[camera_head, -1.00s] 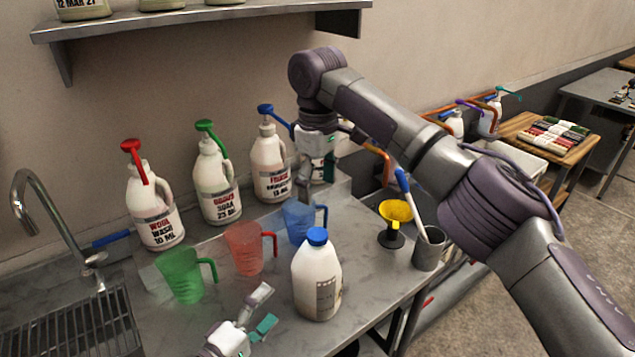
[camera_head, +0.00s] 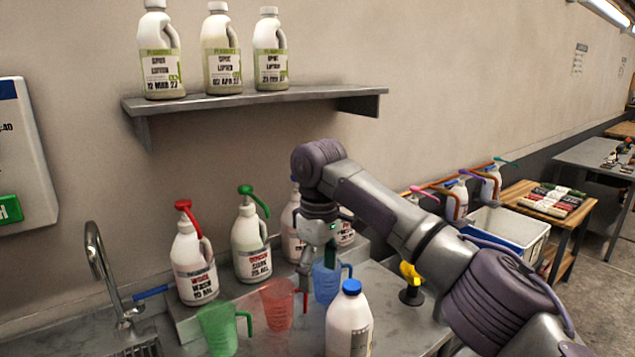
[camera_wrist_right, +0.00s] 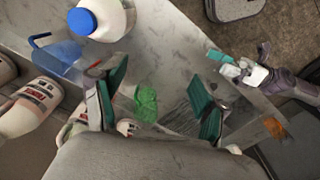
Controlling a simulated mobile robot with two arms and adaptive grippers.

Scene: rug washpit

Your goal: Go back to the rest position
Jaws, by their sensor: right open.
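My right gripper (camera_head: 318,268) hangs in front of the pump bottles, over the red jug (camera_head: 278,306) and blue jug (camera_head: 327,282) in the head view. Its two teal-padded fingers stand apart and empty in the right wrist view (camera_wrist_right: 158,94). The green jug (camera_wrist_right: 146,103) shows below and between them; it also shows in the head view (camera_head: 220,328). My left gripper (camera_wrist_right: 238,70) appears only in the right wrist view, at the right over the counter edge, its fingers apart with nothing visible between them.
A white blue-capped bottle (camera_head: 349,325) stands on the counter (camera_head: 402,312) front. Pump bottles (camera_head: 252,245) line the back. A shelf (camera_head: 250,97) with several bottles hangs above.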

